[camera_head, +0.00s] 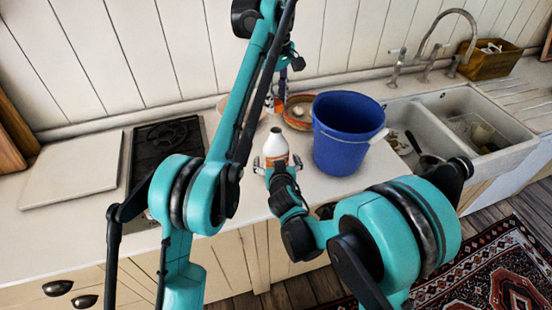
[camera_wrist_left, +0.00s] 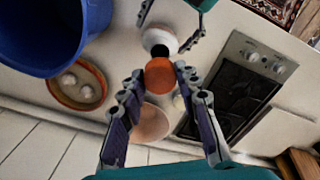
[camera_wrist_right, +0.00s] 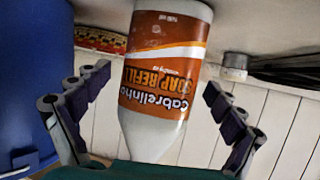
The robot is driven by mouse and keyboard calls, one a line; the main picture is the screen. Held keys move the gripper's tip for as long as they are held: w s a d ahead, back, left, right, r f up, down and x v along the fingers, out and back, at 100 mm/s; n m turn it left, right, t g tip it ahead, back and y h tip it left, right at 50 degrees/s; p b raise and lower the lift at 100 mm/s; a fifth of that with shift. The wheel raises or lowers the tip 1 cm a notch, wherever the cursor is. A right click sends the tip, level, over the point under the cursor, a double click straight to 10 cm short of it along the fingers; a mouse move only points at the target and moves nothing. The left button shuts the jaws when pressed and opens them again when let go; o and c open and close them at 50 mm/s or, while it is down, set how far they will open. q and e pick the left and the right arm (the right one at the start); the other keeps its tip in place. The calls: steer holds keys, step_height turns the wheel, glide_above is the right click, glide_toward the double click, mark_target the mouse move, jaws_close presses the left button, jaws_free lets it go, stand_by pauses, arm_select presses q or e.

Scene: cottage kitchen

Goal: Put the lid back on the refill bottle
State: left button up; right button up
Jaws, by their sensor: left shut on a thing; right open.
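The white refill bottle (camera_head: 275,147) with an orange label stands upright on the counter, its dark mouth uncovered. In the right wrist view the bottle (camera_wrist_right: 165,75) is between the spread fingers of my right gripper (camera_wrist_right: 155,95), with gaps at both sides. My right gripper (camera_head: 275,168) is open around it in the head view. My left gripper (camera_wrist_left: 159,76) is shut on the round orange lid (camera_wrist_left: 159,73). In the left wrist view the bottle (camera_wrist_left: 160,36) shows just past the lid, its mouth partly beside it.
A blue bucket (camera_head: 345,135) stands close to the right of the bottle. A terracotta bowl (camera_head: 299,112) is behind it. A black hob (camera_head: 165,150) and a pale board (camera_head: 75,168) lie to the left. The sink (camera_head: 455,122) is at the right.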

steer(key=shift+w+f, duration=0.3)
steer(key=shift+w, duration=0.3)
steer(key=c, duration=1.8)
arm_select(q)
steer(key=shift+w+f, duration=0.1)
steer(key=shift+f, duration=2.35)
steer(key=shift+f, duration=0.1)
steer(key=shift+f, duration=0.8)
steer(key=shift+f, duration=0.55)
